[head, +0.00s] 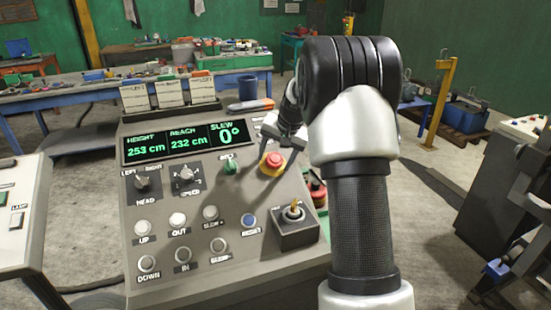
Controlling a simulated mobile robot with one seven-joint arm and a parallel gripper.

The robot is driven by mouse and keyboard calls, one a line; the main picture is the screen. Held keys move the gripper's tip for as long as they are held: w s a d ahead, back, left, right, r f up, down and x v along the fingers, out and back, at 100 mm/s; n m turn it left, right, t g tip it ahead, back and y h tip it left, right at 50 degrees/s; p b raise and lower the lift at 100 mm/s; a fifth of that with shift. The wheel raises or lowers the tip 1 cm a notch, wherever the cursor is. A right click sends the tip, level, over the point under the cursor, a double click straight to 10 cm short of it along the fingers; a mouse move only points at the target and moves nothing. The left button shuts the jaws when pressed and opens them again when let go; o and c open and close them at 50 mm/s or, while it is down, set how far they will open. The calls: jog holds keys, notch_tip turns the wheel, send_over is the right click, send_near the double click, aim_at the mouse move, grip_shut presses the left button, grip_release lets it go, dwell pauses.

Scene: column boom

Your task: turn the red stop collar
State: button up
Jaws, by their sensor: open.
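A red round stop button with a collar-like rim (272,160) sits on a yellow base at the upper right of the grey sloped control panel (128,215). I cannot tell a separate collar from the button at this size. My gripper (277,149) is open, at the stop's far upper edge, fingers pointing down toward it. The fingers look to be on either side of the stop's upper part. Whether they touch it is not clear. My forearm and black elbow cover the right of the view.
A green knob (231,166) stands just left of the stop. A display (186,142) and clipped cards (170,93) line the panel's top. Another red-topped item (315,189) is right of the panel, partly behind my arm.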

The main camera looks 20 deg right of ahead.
jog(key=v, duration=1.7)
jog(key=shift+s+p, duration=0.2)
jog(key=shift+p, duration=0.25)
jog(key=shift+d+r, duration=0.1)
